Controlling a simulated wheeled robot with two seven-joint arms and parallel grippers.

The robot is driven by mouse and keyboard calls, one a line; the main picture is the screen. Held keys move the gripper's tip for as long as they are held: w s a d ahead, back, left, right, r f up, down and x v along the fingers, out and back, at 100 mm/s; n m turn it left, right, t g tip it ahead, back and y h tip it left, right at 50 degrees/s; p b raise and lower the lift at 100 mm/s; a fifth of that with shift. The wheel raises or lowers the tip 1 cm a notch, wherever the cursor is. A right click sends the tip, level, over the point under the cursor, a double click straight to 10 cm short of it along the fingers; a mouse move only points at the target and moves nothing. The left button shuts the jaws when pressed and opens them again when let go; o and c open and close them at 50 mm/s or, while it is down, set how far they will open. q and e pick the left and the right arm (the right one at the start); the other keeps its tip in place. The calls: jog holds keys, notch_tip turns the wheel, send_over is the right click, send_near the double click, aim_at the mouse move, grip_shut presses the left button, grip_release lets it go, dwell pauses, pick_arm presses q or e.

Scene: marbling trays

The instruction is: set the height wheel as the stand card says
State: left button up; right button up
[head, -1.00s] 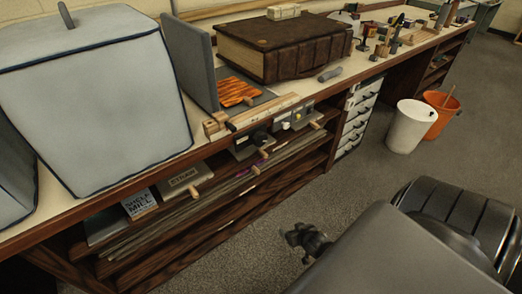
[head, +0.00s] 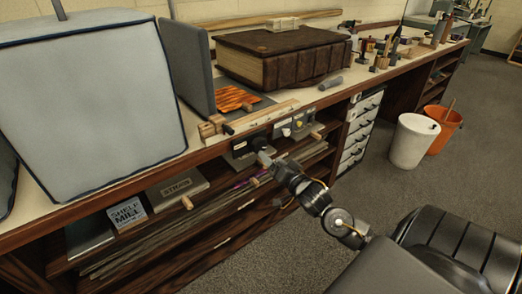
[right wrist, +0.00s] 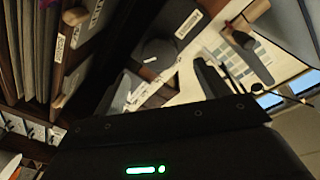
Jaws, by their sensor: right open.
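My right gripper (head: 265,156) is open and empty, just in front of the bench's front edge, by a small unit with a white label (head: 238,146). In the right wrist view a dark round part (right wrist: 155,52) shows ahead of the gripper, near a white label (right wrist: 188,24); it may be the height wheel, but I cannot tell, nor whether the gripper touches it. I cannot make out a stand card with a readable height setting. A white card reading SHELF MILL (head: 127,213) stands on the shelf under the bench. My left gripper is not in view.
A grey covered box (head: 85,110), an upright grey panel (head: 187,68) and a large brown book (head: 285,60) stand on the bench. A grey box with a yellow knob (head: 298,122) sits at its edge. White drawers (head: 361,130) and two bins (head: 412,142) are to the right.

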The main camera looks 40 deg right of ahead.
aim_at(260, 148)
jog(key=w, duration=0.4)
jog(key=w+d, duration=0.1)
jog(key=w, duration=0.2)
jog(key=shift+f+b, duration=0.1)
jog(key=shift+b, duration=0.25)
jog(key=shift+w, duration=0.35)
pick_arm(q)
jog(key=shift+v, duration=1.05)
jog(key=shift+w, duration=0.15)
pick_arm(e)
jog(key=c, duration=1)
